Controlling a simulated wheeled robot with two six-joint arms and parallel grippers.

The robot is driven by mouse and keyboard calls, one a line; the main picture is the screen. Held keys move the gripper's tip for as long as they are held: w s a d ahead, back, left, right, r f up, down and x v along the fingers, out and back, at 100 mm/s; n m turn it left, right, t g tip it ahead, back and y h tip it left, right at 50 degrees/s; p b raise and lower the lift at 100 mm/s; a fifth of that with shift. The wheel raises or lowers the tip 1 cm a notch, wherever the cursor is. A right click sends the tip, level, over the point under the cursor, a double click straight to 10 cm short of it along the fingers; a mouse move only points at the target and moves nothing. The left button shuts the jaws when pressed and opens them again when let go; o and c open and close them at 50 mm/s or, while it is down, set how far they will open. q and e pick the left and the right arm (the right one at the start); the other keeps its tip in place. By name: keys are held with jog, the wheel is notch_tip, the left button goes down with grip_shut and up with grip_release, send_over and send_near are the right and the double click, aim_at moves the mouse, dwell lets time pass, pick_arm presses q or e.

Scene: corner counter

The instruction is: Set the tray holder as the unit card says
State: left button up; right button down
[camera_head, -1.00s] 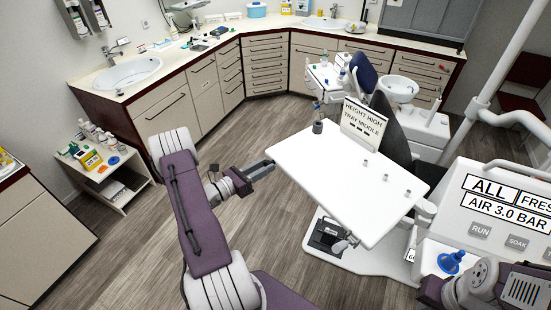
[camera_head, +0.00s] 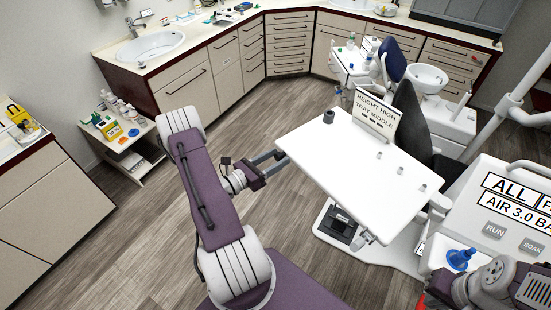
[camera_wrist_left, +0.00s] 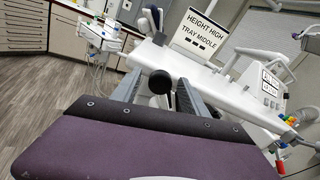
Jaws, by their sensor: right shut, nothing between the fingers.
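The tray holder is a flat white top (camera_head: 358,170) with several small pegs. A card (camera_head: 374,113) at its far edge reads HEIGHT HIGH, TRAY MIDDLE; it is also readable in the left wrist view (camera_wrist_left: 201,33). A dark round knob or cup (camera_head: 329,117) is at the far left corner.
A white control unit (camera_head: 505,225) with RUN and SOAK buttons is at the right, with a blue funnel-like piece (camera_head: 461,258) near my right arm. A small side cart (camera_head: 125,145) is at left. Counters line the back.

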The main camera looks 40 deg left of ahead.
pick_arm(q)
jog(key=shift+s+a, duration=0.15)
jog(key=shift+s, duration=0.2)
jog(key=b+v, duration=0.2)
jog(key=v, duration=0.6)
jog(key=shift+s+b, duration=0.15)
jog(key=shift+b, duration=0.15)
